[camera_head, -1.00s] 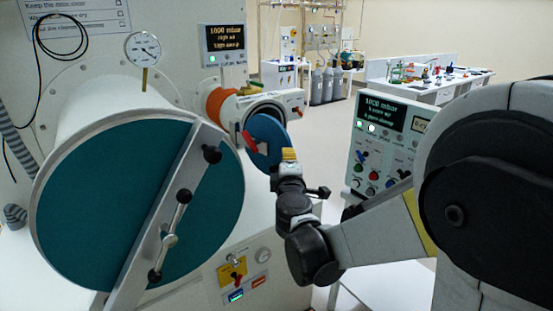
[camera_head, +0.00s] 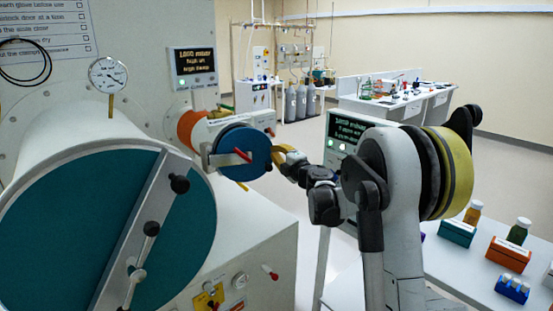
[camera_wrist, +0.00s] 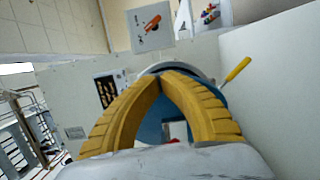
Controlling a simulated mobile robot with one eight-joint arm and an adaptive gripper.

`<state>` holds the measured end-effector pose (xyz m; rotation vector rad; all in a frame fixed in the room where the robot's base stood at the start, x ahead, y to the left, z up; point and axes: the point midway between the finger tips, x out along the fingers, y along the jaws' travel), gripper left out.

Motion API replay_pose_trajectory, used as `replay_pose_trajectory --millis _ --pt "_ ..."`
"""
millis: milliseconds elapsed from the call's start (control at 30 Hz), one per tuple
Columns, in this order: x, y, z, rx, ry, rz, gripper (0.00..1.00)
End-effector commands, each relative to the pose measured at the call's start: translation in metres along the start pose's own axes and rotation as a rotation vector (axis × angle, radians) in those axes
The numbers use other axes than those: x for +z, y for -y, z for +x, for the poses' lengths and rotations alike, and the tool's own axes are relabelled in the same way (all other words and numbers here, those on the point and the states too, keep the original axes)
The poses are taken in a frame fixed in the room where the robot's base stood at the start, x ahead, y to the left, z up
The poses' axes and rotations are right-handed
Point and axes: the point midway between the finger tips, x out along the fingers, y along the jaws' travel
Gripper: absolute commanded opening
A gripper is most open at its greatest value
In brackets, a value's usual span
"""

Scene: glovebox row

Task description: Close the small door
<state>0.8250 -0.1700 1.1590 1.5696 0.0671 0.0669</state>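The small door (camera_head: 236,147) is a blue disc with a red handle (camera_head: 242,155), in front of the small white chamber with an orange ring (camera_head: 186,130). Its face is toward the head camera, and part of the white chamber shows behind and above it. I cannot tell how wide the gap is. My gripper (camera_head: 284,157) is at the disc's right edge; whether it touches is unclear. In the wrist view its yellow fingers (camera_wrist: 172,76) meet at the tips, with nothing visible between the tips. Blue of the door (camera_wrist: 150,128) shows between and behind them.
The large teal door (camera_head: 75,235) with its crossbar fills the lower left. A control panel (camera_head: 343,130) stands behind my arm. A white table with bottles and an orange box (camera_head: 508,254) is at right. A yellow lever (camera_wrist: 238,69) shows right of my fingers in the wrist view.

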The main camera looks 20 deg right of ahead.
Motion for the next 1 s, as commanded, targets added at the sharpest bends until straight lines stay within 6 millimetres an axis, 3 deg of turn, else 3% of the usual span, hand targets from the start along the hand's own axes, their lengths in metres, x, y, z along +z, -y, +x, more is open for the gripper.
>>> replay_pose_trajectory --millis 200,433,700,1000 --pt "0.008 -0.001 0.039 0.000 -0.174 0.000 0.00" --pt "0.004 -0.001 0.067 0.000 -0.267 0.000 0.00" --pt "0.003 0.000 0.082 0.000 -0.265 0.000 0.00" --pt "0.003 0.000 0.085 0.000 -0.263 0.000 0.00"
